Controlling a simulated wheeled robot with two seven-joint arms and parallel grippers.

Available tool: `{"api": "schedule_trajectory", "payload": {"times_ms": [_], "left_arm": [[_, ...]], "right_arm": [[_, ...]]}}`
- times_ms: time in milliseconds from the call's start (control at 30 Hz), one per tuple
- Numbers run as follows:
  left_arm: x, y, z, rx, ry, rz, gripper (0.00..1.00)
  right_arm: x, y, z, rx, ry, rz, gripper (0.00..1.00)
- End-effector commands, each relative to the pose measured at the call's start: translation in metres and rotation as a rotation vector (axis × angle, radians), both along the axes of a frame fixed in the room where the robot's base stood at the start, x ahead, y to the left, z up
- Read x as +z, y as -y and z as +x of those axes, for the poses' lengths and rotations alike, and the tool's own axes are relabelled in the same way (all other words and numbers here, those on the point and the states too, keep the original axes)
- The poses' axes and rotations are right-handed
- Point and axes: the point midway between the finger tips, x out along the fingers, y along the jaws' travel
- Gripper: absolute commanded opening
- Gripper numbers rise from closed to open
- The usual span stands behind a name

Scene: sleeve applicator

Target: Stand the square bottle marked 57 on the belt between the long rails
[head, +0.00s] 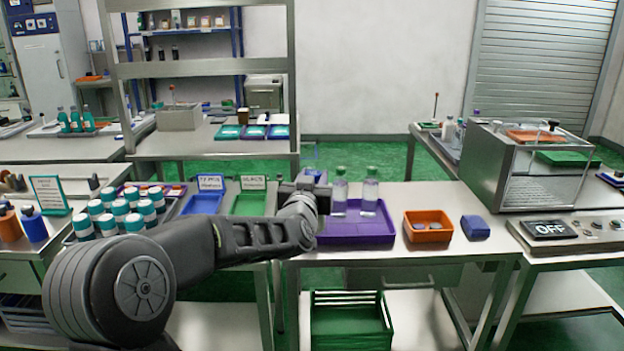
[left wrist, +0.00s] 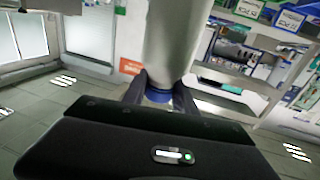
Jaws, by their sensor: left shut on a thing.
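My left gripper (head: 313,182) is over the left end of the purple tray (head: 352,239). In the left wrist view my left gripper (left wrist: 158,92) is shut on a pale greyish bottle (left wrist: 172,40) with a blue cap (left wrist: 158,96) between the fingers. The gripper mostly hides this bottle in the head view; no number is readable on it. Two clear bottles with green caps stand upright in the tray, the left one (head: 340,192) nearest my gripper, the other (head: 370,193) to its right. Their numbers are unreadable. I cannot make out the belt or long rails. My right gripper is not in view.
An orange bin (head: 428,229) and a blue block (head: 475,228) are right of the tray. Blue (head: 203,203) and green (head: 249,204) trays and several teal-capped bottles (head: 120,208) are left.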

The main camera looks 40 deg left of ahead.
Motion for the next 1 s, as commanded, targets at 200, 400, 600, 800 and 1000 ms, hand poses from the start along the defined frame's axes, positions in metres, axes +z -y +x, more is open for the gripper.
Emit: {"api": "schedule_trajectory", "payload": {"times_ms": [200, 400, 600, 800, 1000], "left_arm": [[-0.034, 0.031, 0.002, -0.038, -0.004, -0.002, 0.00], [-0.074, 0.074, 0.004, -0.102, -0.005, -0.002, 0.00], [-0.135, 0.148, -0.003, -0.220, -0.007, -0.008, 0.00], [-0.198, 0.233, -0.022, -0.366, -0.006, -0.009, 0.00], [-0.230, 0.276, -0.031, -0.443, 0.000, -0.004, 0.00]], "right_arm": [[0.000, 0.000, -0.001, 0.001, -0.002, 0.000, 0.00], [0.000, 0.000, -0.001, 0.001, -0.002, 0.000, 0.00], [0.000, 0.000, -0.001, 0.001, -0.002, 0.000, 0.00], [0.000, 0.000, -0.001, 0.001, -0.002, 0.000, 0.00], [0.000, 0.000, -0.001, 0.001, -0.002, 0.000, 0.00]]}}
